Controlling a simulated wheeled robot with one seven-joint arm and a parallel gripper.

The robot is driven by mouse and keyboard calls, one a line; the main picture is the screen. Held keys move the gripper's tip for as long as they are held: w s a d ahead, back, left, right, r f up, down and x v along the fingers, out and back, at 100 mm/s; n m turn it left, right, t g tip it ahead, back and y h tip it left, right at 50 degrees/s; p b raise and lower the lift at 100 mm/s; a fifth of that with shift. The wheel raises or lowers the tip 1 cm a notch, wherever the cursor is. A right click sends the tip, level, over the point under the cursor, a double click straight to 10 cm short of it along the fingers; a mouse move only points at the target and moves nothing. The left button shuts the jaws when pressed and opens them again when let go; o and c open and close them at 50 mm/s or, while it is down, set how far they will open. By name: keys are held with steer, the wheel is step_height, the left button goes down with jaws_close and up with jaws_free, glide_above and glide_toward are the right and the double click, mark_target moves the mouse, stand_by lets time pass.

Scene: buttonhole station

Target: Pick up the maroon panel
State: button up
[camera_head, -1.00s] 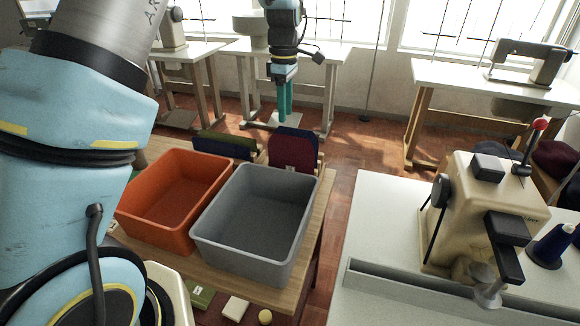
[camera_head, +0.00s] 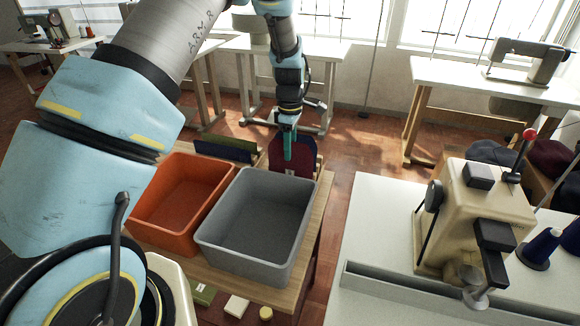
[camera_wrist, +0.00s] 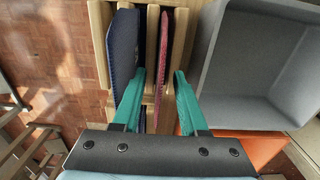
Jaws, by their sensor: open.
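The maroon panel (camera_head: 305,158) stands upright in a wooden rack behind the grey bin, with a navy panel close behind it. In the wrist view the maroon panel (camera_wrist: 164,50) shows as a thin edge between rack bars, and the navy panel (camera_wrist: 123,45) is to its left. My gripper (camera_head: 288,156) points down over the rack, with teal fingers hiding part of the maroon panel. In the wrist view my gripper (camera_wrist: 159,72) is open and empty, its fingertips on either side of the maroon edge. I cannot tell how deep the fingers reach.
The grey bin (camera_head: 215,222) stands right in front of the rack, with an orange bin (camera_head: 150,232) to its left. Another rack holds an olive and navy panel (camera_head: 224,149). A sewing machine (camera_head: 465,215) stands on the white table at right.

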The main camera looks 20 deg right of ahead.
steer(key=shift+c, duration=0.3)
jaws_close()
stand_by(0.3)
